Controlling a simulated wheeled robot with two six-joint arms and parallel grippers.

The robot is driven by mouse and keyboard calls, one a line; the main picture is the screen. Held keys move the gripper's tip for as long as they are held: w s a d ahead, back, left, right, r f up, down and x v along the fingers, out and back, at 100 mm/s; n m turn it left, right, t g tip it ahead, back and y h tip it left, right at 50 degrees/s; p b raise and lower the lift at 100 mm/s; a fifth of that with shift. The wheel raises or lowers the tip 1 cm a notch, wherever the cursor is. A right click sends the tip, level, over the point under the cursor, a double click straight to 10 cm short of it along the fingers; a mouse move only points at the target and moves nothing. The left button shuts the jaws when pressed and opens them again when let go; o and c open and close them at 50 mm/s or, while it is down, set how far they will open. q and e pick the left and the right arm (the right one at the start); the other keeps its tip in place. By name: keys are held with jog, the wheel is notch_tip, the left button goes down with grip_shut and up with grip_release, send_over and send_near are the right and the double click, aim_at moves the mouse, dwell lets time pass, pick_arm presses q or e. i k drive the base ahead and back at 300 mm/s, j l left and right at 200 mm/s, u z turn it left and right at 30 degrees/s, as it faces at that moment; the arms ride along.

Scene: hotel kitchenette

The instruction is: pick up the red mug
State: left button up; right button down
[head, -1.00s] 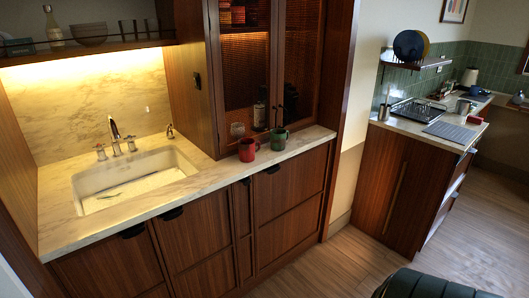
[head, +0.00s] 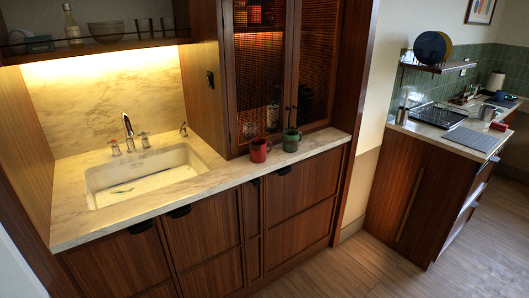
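The red mug (head: 260,151) stands upright on the marble counter (head: 222,180), close to its front edge and in front of the tall wooden cabinet. Neither of my grippers is in the head view.
A sink (head: 145,178) with a faucet (head: 128,130) is set in the counter left of the mugs. A second counter (head: 440,132) with a dish rack is at the right. The wooden floor (head: 350,268) in front is clear.

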aim_at(258, 147)
jog(key=i+l+z, duration=0.25)
jog(key=i+l, duration=0.65)
jog(key=i, duration=0.15)
